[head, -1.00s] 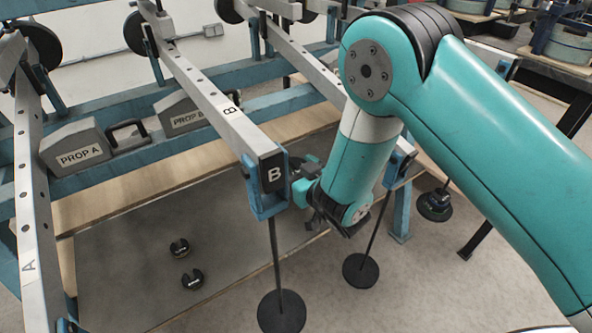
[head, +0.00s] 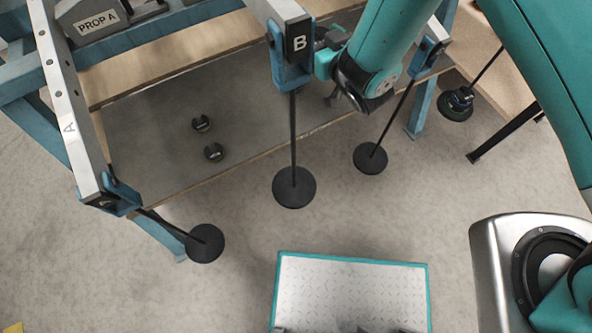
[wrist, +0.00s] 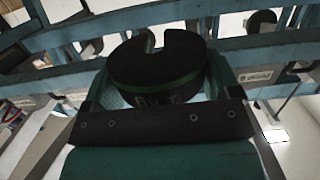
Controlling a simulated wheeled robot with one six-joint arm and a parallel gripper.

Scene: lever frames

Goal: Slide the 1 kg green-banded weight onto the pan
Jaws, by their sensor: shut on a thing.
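The green-banded weight (wrist: 158,88), a dark slotted disc, fills the middle of the wrist view, its slot facing away. My gripper (wrist: 163,74) is shut on it, with a finger at each side. In the head view my wrist is beside lever end B (head: 296,45), to its right; my own arm largely hides the jaws, and the weight cannot be made out clearly. Round black pans hang on rods: one below B (head: 294,188), one below A (head: 205,243), one to the right (head: 370,158). I cannot tell which pan is meant.
PROP A (head: 98,22) is at top left. A teal-edged plate (head: 350,285) lies at the bottom.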

